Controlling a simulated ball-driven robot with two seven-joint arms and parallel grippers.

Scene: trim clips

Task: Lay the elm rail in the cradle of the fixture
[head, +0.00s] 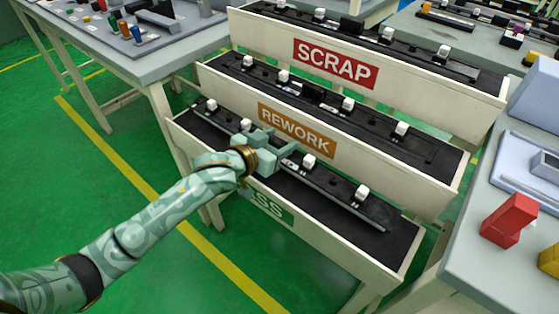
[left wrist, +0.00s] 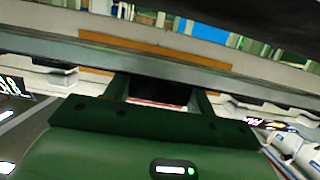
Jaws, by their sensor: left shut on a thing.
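A long thin grey rail (head: 335,201) with white clips along it lies along the lowest tier of the rack, marked PASS. My left gripper (head: 280,145) is at the rail's middle, shut on it. In the left wrist view the rail (left wrist: 255,83) crosses the picture in front of the gripper (left wrist: 162,90). The fingers hide part of the rail in the head view. I cannot tell whether this rail is the elm one. The fixture's cradle cannot be made out for certain. My right gripper is not in view.
The rack's REWORK tier (head: 440,160) and SCRAP tier (head: 490,83) rise behind, each with a similar clipped rail. A table with coloured items (head: 150,65) stands at upper left. A bench at right carries a red block (head: 509,219). Green floor is clear at left.

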